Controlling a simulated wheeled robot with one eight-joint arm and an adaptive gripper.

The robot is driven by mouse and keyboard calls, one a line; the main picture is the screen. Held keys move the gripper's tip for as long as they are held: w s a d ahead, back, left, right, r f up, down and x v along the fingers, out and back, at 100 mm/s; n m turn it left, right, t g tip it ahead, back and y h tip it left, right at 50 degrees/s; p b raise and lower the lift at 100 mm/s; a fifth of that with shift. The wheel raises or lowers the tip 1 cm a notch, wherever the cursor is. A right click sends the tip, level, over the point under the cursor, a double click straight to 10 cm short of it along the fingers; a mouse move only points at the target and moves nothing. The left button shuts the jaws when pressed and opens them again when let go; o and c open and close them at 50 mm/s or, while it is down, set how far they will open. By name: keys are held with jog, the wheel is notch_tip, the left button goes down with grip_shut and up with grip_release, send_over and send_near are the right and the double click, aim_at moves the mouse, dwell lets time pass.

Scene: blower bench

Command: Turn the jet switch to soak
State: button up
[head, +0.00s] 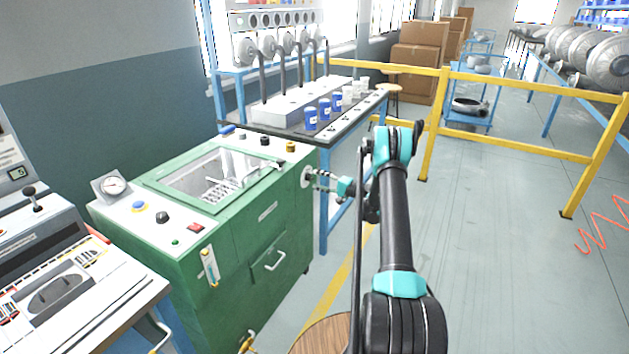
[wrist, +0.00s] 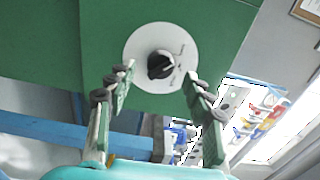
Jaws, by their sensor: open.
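A black rotary knob (wrist: 160,64), which I take to be the jet switch, sits on a round pale dial plate (wrist: 138,46) on the green machine's side panel. Small marks stand around the knob, too small to read, so its setting cannot be told. In the wrist view my gripper (wrist: 160,79) is open, with one finger on each side of the knob and nothing between them. Whether the fingers touch it is unclear. In the head view my gripper (head: 320,176) is at the machine's right side, by the dial plate (head: 306,177).
The green machine (head: 215,240) has a glass-lidded basin, a gauge (head: 113,186) and several top knobs. Behind it stands a blue-legged bench (head: 345,130) with blue cups. A yellow rail (head: 520,147) crosses behind my arm. A wooden stool top (head: 322,335) is below.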

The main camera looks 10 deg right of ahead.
jog(key=v, duration=0.9)
jog(key=shift+s+d, duration=0.15)
jog(key=s+a+r+n+g+h, duration=0.25)
jog(key=s+a+r, duration=0.35)
jog(key=s, duration=0.3)
jog(key=s+a+r+n+g+h, duration=0.1)
jog(key=s+a+r+g+h, duration=0.35)
jog(key=s, duration=0.45)
jog(key=s+d+n+h, duration=0.1)
jog(key=s+d+h, duration=0.1)
jog(key=s, duration=1.3)
jog(key=s+d+n+h, duration=0.2)
jog(key=s+h, duration=0.3)
jog(key=s, duration=1)
jog(key=shift+s+d+f+t+h, duration=0.3)
jog(key=shift+s+f, duration=0.1)
jog(key=shift+f, duration=0.1)
jog(key=shift+n, duration=0.25)
